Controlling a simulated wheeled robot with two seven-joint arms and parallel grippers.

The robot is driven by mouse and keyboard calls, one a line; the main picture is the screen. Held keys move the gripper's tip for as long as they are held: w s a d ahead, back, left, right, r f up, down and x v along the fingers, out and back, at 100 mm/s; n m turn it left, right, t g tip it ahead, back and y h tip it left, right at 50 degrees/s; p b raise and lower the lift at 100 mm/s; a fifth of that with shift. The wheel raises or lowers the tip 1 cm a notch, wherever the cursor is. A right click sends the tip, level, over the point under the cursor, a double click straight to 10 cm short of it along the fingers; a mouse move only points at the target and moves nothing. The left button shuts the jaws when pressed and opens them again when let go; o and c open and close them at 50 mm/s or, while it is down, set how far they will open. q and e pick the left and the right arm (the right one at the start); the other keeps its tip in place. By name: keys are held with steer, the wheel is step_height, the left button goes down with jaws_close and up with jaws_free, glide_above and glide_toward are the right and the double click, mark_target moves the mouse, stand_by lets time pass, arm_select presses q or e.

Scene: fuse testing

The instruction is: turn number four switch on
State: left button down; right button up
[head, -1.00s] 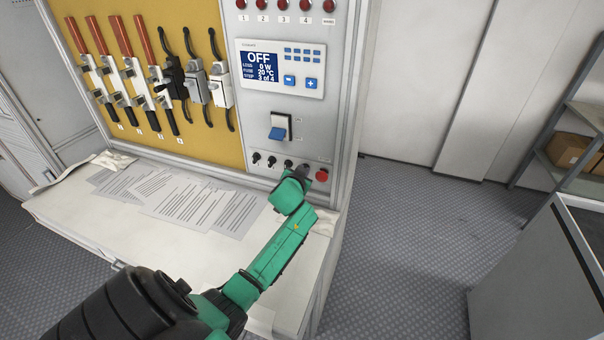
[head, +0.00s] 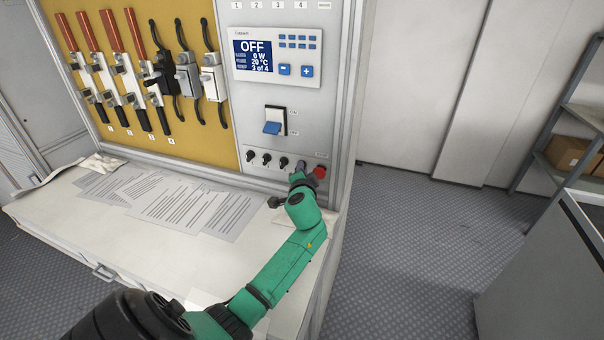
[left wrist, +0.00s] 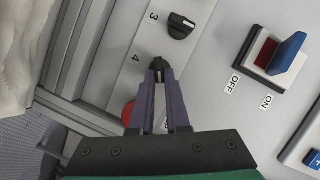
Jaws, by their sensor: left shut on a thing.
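The number four switch is a small black rotary knob (left wrist: 159,63) beside the printed 4 in the left wrist view. My left gripper (left wrist: 160,72) has its purple fingers closed on this knob. In the head view my left gripper (head: 300,170) is at the right end of the knob row and mostly hides the fourth knob. The number three switch (left wrist: 181,26) is free, with a white pointer mark. The display (head: 256,56) reads OFF, 0 W, 20 °C and 3 of 4. My right gripper is not in view.
A red button (head: 320,172) sits close to the right of my left gripper. A blue lever switch (head: 272,127) is above the knobs. Papers (head: 180,205) lie on the white bench (head: 75,232). Fuse holders and tools hang on the yellow board (head: 215,145).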

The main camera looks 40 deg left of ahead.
arm_select(q)
steer(key=shift+a+r, duration=0.1)
steer(key=shift+r, duration=0.15)
steer(key=c, duration=0.9)
jaws_free()
steer(key=b+v, duration=0.1)
steer(key=v, duration=1.3)
steer(key=shift+f, duration=0.3)
